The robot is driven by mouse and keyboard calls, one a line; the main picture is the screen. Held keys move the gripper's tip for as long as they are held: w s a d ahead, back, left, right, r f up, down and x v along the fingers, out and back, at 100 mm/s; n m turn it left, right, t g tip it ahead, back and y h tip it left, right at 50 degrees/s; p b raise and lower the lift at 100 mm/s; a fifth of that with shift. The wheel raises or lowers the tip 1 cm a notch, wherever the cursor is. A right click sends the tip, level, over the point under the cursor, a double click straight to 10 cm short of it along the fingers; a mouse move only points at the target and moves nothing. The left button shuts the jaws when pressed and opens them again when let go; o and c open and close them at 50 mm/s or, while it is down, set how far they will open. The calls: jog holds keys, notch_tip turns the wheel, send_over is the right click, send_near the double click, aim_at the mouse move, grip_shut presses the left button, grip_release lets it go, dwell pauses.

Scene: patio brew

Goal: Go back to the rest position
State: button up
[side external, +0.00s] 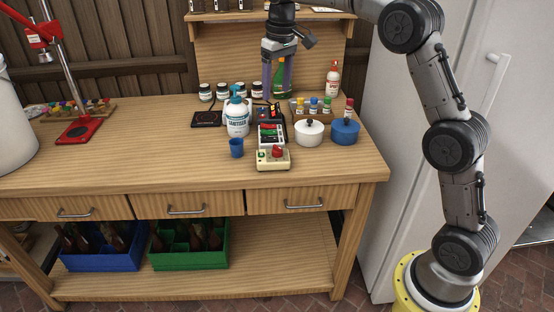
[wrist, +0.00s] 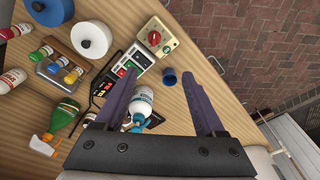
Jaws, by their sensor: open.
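My gripper (side external: 279,78) is above the back of the wooden workbench (side external: 330,168), pointing down. In the wrist view its two purple fingers (wrist: 168,100) are spread apart with nothing held between them. A white and teal sanitiser bottle (side external: 237,120) stands upright on the bench; in the wrist view the bottle (wrist: 141,103) shows well below the fingers, partly overlapped by the left one. A green spray bottle (wrist: 66,114) is beside the gripper in the wrist view; in the side view it is partly behind the fingers.
A blue cup (side external: 236,148), a cream box with a red knob (side external: 273,159), a white pot (side external: 308,133) and a blue pot (side external: 345,131) stand on the bench. Several jars line the back. A red capper (side external: 78,130) is at left. The bench's front right is clear.

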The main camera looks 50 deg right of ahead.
jog(key=s+a+r+t, duration=0.1)
jog(key=s+a+r, duration=0.15)
jog(key=s, duration=0.35)
jog(key=s+a+r+n+t, duration=0.1)
jog(key=s+a+r, duration=0.1)
jog(key=s+r, duration=0.35)
jog(key=s+a+r+t, duration=0.1)
jog(key=s+a+r, duration=0.1)
jog(key=s, duration=0.6)
jog(key=s+a+f+t, duration=0.1)
jog(key=s+a+f, duration=0.1)
jog(key=s+f, duration=1.1)
jog(key=shift+s+a+f, duration=0.15)
jog(key=shift+s+f, duration=0.25)
jog(key=shift+s, duration=0.45)
